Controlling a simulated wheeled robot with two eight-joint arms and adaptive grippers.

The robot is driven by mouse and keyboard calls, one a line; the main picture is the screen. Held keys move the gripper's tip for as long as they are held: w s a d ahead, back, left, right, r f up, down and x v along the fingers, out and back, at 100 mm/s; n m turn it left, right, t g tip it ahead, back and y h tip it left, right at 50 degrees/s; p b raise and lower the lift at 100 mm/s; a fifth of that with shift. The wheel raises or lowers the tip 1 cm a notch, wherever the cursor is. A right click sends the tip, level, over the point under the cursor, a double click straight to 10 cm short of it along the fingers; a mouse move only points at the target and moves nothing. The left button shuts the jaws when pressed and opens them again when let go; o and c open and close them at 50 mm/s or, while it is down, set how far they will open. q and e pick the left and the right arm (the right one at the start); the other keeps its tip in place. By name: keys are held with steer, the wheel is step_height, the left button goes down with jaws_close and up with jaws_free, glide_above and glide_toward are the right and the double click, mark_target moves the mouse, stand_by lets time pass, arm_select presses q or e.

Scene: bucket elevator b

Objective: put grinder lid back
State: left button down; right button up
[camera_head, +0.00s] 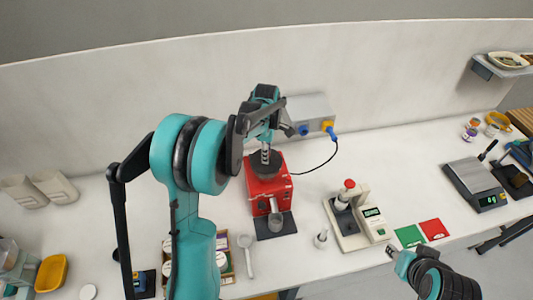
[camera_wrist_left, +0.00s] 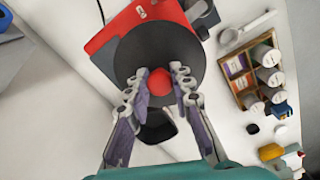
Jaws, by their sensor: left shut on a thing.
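The red grinder (camera_head: 268,190) stands on the white counter against the back wall, and its red body also shows in the left wrist view (camera_wrist_left: 108,36). Its round black lid (camera_head: 280,164) is at the top of the grinder; the lid fills the middle of the left wrist view (camera_wrist_left: 155,48). My left gripper (camera_head: 265,150) is above the grinder, its fingers shut on the lid's red knob (camera_wrist_left: 159,82). I cannot tell whether the lid rests fully on the grinder or sits slightly above it. My right gripper (camera_head: 391,252) is low at the right, away from the grinder, too small to read.
A grey box (camera_head: 308,112) with a blue and a yellow plug stands behind the grinder, with a black cable. A white device with a red knob (camera_head: 348,184) stands to the right. A wooden box of jars (camera_wrist_left: 258,75) is beside the grinder. A scale (camera_head: 474,180) sits far right.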

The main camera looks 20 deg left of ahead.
arm_select(q)
steer(key=shift+s, duration=0.1)
steer(key=shift+f+b, duration=0.6)
steer(key=c, duration=1.3)
jaws_free()
steer(key=shift+r, duration=0.1)
